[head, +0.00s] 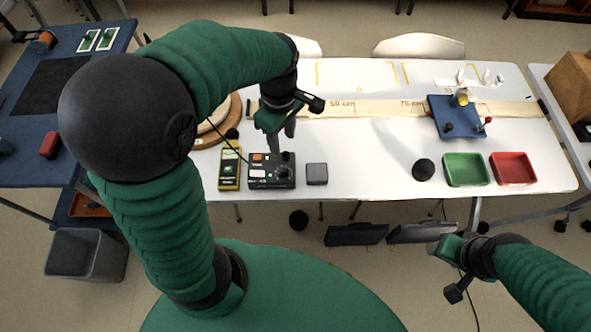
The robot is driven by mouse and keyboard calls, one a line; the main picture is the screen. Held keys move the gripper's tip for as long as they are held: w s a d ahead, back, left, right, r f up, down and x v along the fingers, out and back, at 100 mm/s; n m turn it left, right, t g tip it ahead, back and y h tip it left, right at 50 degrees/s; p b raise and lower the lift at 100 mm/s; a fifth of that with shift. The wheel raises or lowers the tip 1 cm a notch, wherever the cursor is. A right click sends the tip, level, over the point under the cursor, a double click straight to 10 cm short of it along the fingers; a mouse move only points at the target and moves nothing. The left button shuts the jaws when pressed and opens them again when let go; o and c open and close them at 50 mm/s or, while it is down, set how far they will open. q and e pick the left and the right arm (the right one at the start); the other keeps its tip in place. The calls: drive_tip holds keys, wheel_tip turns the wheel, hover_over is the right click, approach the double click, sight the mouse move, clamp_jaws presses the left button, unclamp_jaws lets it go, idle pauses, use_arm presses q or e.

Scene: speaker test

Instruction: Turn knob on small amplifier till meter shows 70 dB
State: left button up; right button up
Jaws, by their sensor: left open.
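The small amplifier (271,180) is a black box near the table's front edge, with an orange patch, a white label and small controls on top. A yellow handheld meter (229,168) with a small green display lies just left of it. The reading is too small to make out. My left gripper (279,143) is open, pointing down at the amplifier's back right part. Its fingers cover part of the top there, and I cannot tell whether they touch the knob. My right gripper (447,252) is low at the right, in front of the table edge, its jaws unclear.
A grey block (317,174) stands close right of the amplifier. A round wooden piece (207,134) lies behind the meter. A measuring strip (380,106) runs along the white table. Farther right are a black disc (423,169), green tray (466,177), red tray (513,168) and blue board (455,108).

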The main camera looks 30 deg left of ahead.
use_arm(q)
drive_tip(key=b, duration=0.1)
hover_over(284, 170)
drive_tip(key=f, duration=0.7)
drive_tip(key=shift+a+f, duration=0.25)
drive_tip(key=shift+a, duration=0.05)
drive_tip(key=f, duration=0.2)
drive_tip(key=f+b, duration=0.1)
drive_tip(key=f, duration=0.4)
drive_tip(key=shift+d+b, duration=0.4)
drive_tip(key=shift+f, duration=0.5)
drive_tip(key=shift+a, duration=0.2)
use_arm(e)
drive_tip(key=f, duration=0.3)
drive_tip(key=shift+w+a, duration=0.1)
drive_tip(key=shift+a, duration=0.2)
use_arm(q)
drive_tip(key=shift+c, duration=0.4)
clamp_jaws()
